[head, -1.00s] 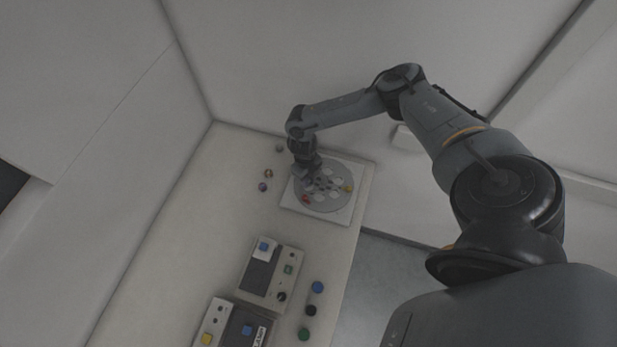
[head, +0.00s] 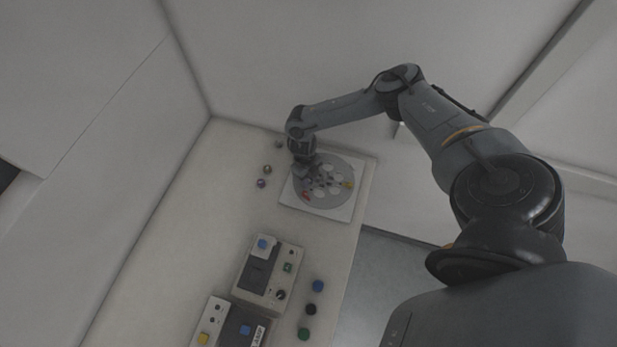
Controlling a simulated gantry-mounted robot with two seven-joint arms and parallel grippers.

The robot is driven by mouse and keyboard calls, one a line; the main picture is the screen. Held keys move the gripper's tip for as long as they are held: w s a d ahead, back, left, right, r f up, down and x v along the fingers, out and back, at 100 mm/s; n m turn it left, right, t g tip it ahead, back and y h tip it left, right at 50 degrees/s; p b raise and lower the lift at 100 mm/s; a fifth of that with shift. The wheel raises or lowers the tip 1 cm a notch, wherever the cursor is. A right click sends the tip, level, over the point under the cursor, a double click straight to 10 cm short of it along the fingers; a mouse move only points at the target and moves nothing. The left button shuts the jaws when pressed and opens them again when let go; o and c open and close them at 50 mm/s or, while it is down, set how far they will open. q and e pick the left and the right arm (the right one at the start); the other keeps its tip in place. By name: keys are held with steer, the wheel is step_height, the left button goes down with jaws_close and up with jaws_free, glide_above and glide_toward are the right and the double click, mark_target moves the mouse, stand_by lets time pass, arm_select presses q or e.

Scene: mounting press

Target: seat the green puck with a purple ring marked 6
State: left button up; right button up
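My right gripper (head: 308,174) is over the upper left part of a round grey disc (head: 322,201) with several pale round spots. It is small and dark here, so I cannot tell whether it is open or holds anything. The green puck with a purple ring marked 6 cannot be made out; no marking is legible. A small purple-looking puck (head: 261,183) lies on the table left of the disc, with a brownish one (head: 267,169) just above it and a grey one (head: 279,144) further up. My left gripper is not in view.
The disc sits on a white square plate (head: 339,212) and bears a red piece (head: 305,195) and a yellow piece (head: 347,184). The table's middle is clear.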

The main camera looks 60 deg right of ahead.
steer(key=o, duration=0.5)
steer(key=shift+r, duration=0.1)
steer(key=shift+r, duration=0.25)
steer(key=shift+w+d+r, duration=0.1)
steer(key=shift+w+r, duration=0.15)
steer(key=shift+r, duration=1.45)
steer(key=shift+w+r, duration=0.2)
steer(key=shift+r, duration=1.45)
steer(key=shift+w+d+r, duration=0.1)
steer(key=shift+w+r, duration=0.15)
steer(key=shift+r, duration=1.45)
steer(key=shift+s, duration=0.1)
